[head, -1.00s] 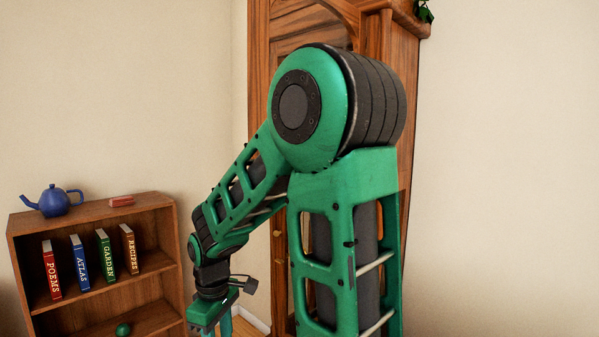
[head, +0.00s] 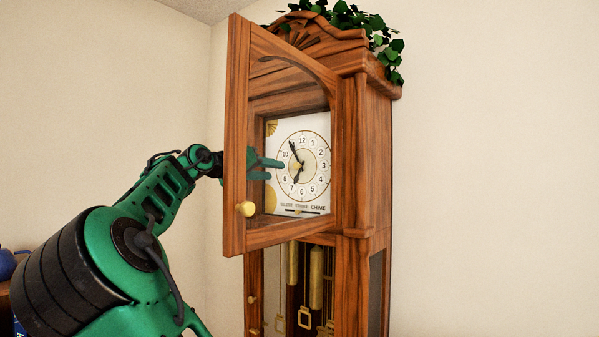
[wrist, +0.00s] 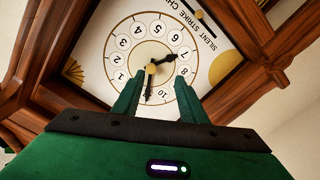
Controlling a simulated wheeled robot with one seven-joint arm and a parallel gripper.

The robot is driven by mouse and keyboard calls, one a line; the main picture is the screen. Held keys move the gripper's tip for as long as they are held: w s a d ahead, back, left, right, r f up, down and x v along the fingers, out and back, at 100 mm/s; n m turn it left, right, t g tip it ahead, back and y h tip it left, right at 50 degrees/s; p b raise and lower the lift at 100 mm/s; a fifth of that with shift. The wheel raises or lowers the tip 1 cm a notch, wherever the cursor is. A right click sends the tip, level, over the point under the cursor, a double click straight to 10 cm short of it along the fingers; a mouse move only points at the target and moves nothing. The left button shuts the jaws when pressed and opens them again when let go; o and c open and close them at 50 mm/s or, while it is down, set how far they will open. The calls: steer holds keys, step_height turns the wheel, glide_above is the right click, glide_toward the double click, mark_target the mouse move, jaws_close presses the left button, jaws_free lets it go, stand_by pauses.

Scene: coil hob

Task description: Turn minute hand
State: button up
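The clock dial (head: 315,158) is white with a ring of numbers, inside the hood of a tall wooden clock. The long black minute hand (head: 294,150) points near 11, and the short hour hand (head: 296,178) near 7. My gripper (head: 279,164) is at the dial's left side, seen partly through the open door. In the wrist view, my gripper (wrist: 158,79) is open, with one finger on each side of the minute hand (wrist: 148,88). The fingers look apart from the hand. The hour hand (wrist: 168,57) lies beyond the fingertips. Whether the fingertips touch the dial cannot be told.
The wooden hood door (head: 236,150) with a brass knob (head: 245,209) stands open, between the head camera and my wrist. Weights (head: 316,278) hang in the case below. Ivy (head: 365,25) trails over the top. A blue teapot (head: 6,264) shows partly at the far left.

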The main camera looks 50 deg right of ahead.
steer(key=d+r, duration=0.1)
steer(key=d, duration=0.9)
steer(key=shift+w+d+r, duration=0.2)
steer(key=shift+d+r, duration=0.05)
steer(key=shift+r, duration=0.15)
jaws_close()
